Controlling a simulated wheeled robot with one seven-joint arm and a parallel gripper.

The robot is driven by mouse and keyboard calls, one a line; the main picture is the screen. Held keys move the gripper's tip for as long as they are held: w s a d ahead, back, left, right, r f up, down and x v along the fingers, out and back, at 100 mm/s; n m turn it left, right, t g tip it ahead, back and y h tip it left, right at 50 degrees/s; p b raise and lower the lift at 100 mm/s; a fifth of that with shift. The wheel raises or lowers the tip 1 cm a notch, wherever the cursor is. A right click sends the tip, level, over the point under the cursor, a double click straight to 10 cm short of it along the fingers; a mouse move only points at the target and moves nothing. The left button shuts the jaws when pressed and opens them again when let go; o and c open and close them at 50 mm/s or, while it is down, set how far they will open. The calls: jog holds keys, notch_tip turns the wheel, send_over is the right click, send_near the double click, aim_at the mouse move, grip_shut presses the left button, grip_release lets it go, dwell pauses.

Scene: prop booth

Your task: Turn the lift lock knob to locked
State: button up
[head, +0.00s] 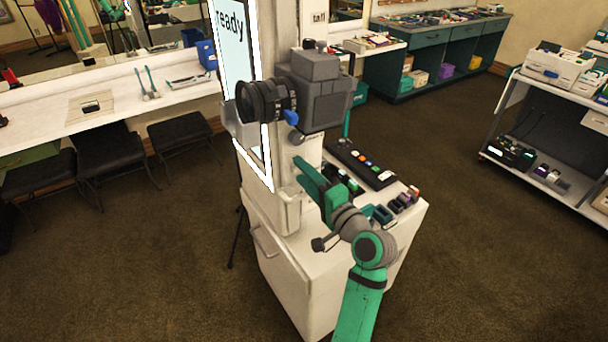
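A grey camera (318,90) with a black lens is mounted on the pale column (254,150).
The column stands on a white cabinet (290,270) whose top holds a button panel (361,165) and several small items. A lit screen reading "ready" (230,45) is on the column's left. A shelf cart (548,130) stands at right. The carpet between is clear.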

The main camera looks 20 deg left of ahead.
jog(key=v, duration=1)
jog(key=shift+s+d, duration=0.25)
jog(key=shift+d, duration=0.1)
jog(key=s+d+f+m+t+h, duration=0.1)
jog(key=s+d+f+h, duration=0.2)
jog(key=f, duration=0.5)
jog(key=s+d+f+m+t+h, duration=0.1)
jog(key=s+d+f+h, duration=0.1)
jog(key=s+f+h, duration=0.45)
jog(key=s+d+f+m+t+h, duration=0.1)
jog(key=s+d+f, duration=0.1)
jog(key=f, duration=0.7)
jog(key=s+d+f+n+h, duration=0.1)
jog(key=s+d+f+h, duration=0.1)
jog(key=s, duration=0.4)
jog(key=s+d+f+n+h, duration=0.1)
jog(key=s+d+f+n, duration=0.1)
jog(key=s, duration=0.5)
jog(key=s+r+n, duration=0.2)
jog(key=s+n, duration=0.1)
jog(key=s, duration=0.3)
jog(key=s+r+n+t, duration=0.1)
jog(key=s+r+n, duration=0.1)
jog(key=s, duration=0.5)
jog(key=shift+s+a+r+n+h, duration=0.15)
jog(key=shift+s+r+n+h, duration=0.2)
jog(key=shift+n+h, duration=0.15)
